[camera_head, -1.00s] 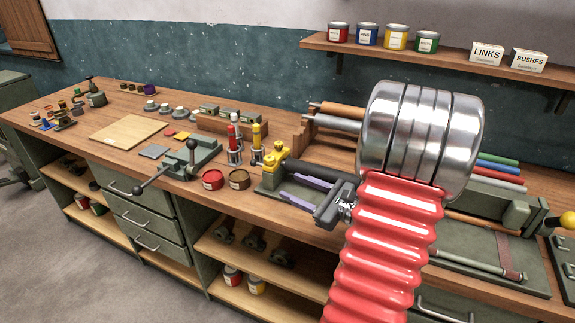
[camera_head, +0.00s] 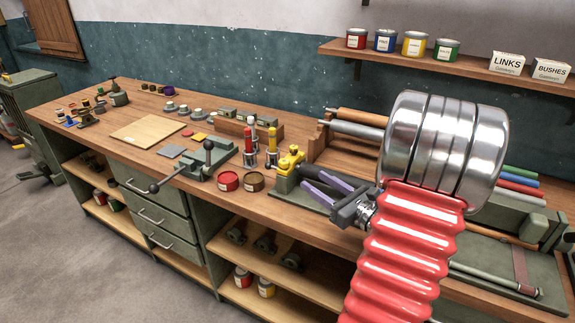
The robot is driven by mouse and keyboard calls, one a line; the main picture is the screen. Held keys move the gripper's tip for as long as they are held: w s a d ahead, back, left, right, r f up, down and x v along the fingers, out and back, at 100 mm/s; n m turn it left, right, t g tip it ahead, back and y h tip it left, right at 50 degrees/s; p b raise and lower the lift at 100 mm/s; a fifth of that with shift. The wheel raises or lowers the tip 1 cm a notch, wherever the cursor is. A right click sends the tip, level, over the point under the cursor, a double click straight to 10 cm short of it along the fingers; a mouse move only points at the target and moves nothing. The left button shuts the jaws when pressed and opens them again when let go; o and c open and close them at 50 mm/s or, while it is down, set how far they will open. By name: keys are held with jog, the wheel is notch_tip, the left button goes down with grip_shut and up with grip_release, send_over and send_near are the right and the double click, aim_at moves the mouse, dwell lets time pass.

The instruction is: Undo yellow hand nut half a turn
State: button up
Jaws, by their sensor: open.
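A yellow fitting with a rounded knob-like top (camera_head: 290,158) stands on a green base plate on the bench; it looks like the yellow hand nut, but its details are too small to be sure. My gripper (camera_head: 302,176) has two purple fingers, spread apart with nothing visible between them. The fingertips point left and lie just right of the yellow fitting. I cannot tell whether they touch it. My silver and red arm hides the bench behind it.
A yellow-topped tube (camera_head: 272,144) and a red-topped tube (camera_head: 250,150) stand left of the fitting. Red (camera_head: 228,181) and brown (camera_head: 253,181) tins sit in front of them. A green vise (camera_head: 208,160) and a wooden board (camera_head: 141,130) lie farther left.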

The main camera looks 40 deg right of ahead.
aim_at(288, 163)
jog(key=w, duration=1.3)
jog(key=shift+d, duration=0.1)
jog(key=shift+c, duration=0.2)
jog(key=c, duration=1)
jog(key=shift+d+y, duration=0.1)
jog(key=shift+y, duration=0.3)
jog(key=shift+n+y, duration=0.7)
